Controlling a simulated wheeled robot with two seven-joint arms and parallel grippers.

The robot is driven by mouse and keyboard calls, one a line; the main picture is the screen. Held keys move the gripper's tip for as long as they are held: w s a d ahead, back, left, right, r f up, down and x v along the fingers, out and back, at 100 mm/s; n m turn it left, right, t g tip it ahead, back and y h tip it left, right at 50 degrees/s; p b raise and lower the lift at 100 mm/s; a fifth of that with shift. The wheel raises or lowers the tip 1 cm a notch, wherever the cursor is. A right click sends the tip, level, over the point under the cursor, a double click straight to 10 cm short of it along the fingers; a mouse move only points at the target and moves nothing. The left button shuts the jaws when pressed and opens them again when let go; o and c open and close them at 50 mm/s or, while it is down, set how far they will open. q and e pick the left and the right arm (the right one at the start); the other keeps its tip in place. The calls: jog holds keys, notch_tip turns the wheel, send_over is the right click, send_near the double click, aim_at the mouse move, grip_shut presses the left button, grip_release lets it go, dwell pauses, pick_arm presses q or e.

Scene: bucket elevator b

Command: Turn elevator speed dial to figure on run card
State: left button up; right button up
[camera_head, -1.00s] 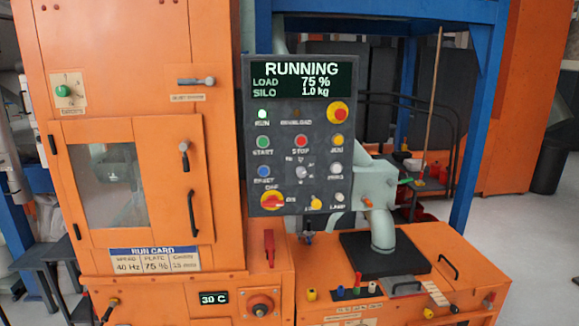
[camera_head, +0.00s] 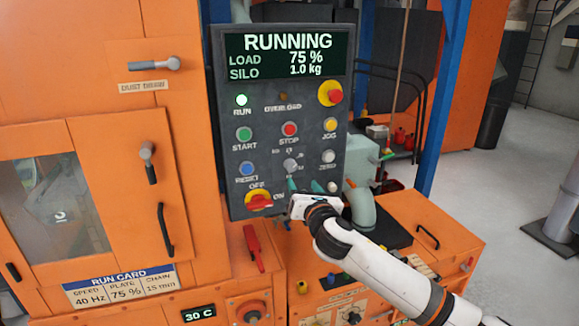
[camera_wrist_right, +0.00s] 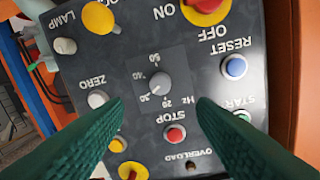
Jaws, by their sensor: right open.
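The grey speed dial (camera_head: 291,165) is on the dark control panel (camera_head: 338,130), under the red STOP button. In the right wrist view, upside down, the dial (camera_wrist_right: 160,84) is ringed by figures from 20 to 50 Hz; its pointer seems to be toward 30. The run card (camera_head: 118,285) on the orange cabinet reads 40 Hz, 75 %, 15 mm. My right gripper (camera_head: 304,186) is open and empty in front of the panel, just below the dial. Its green fingers (camera_wrist_right: 159,104) flank the dial in the wrist view, apparently without touching it. My left gripper is out of view.
The screen (camera_head: 288,55) reads RUNNING, load 75 %, silo 1.0 kg. The STOP (camera_head: 289,129), RESET (camera_head: 246,169) and ZERO (camera_head: 328,156) buttons surround the dial. A red-and-yellow OFF/ON switch (camera_head: 259,200) is at lower left.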

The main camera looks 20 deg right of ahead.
aim_at(292, 167)
jog(key=w, duration=0.9)
jog(key=shift+w+d+p, duration=0.1)
jog(key=shift+w+p, duration=0.05)
jog(key=shift+p, duration=0.15)
jog(key=shift+w, duration=0.4)
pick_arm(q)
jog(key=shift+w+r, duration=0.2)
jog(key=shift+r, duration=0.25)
pick_arm(e)
jog(key=shift+f, duration=0.1)
jog(key=c, duration=1)
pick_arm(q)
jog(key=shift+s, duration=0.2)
